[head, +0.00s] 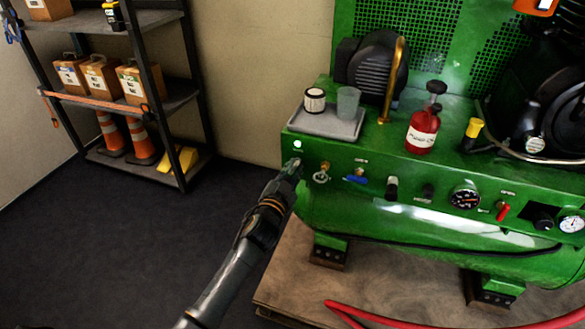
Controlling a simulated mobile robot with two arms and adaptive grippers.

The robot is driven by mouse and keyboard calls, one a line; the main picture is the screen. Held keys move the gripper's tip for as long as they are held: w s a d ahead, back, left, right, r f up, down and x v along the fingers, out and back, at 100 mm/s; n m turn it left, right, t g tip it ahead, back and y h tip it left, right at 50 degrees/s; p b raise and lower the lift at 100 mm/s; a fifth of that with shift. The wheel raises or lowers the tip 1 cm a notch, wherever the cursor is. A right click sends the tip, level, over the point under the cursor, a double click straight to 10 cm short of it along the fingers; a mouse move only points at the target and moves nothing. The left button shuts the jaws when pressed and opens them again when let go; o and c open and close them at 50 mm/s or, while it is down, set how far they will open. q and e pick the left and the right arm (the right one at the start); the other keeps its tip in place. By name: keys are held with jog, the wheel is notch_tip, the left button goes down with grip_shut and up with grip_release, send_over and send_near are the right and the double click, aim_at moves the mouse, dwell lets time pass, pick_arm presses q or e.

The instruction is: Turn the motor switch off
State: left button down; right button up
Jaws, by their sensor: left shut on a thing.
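The green machine (400,222) has a front panel with a row of controls. My left gripper (294,166) reaches in from below and touches the panel's left end. It is shut on a small control there, just below a lit whitish lamp (298,145). This control appears to be the motor switch; my fingers cover it, so its position cannot be seen. My right gripper is not in view.
Right of my gripper are a brass valve (321,173), a blue-handled valve (355,179), black knobs, a gauge (465,198) and a red lever (503,211). A grey tray (313,121) and red bottle (422,132) stand above. The floor at left is clear.

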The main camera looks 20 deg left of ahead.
pick_arm(q)
jog(key=shift+m, duration=0.6)
jog(key=m, duration=0.3)
jog(key=shift+d+f+m+p, duration=0.1)
jog(key=shift+m+p, duration=0.2)
jog(key=m, duration=0.8)
jog(key=shift+f, duration=0.2)
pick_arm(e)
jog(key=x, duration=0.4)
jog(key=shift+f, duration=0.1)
pick_arm(q)
jog(key=c, duration=1.4)
grip_release()
jog(key=shift+d, duration=0.1)
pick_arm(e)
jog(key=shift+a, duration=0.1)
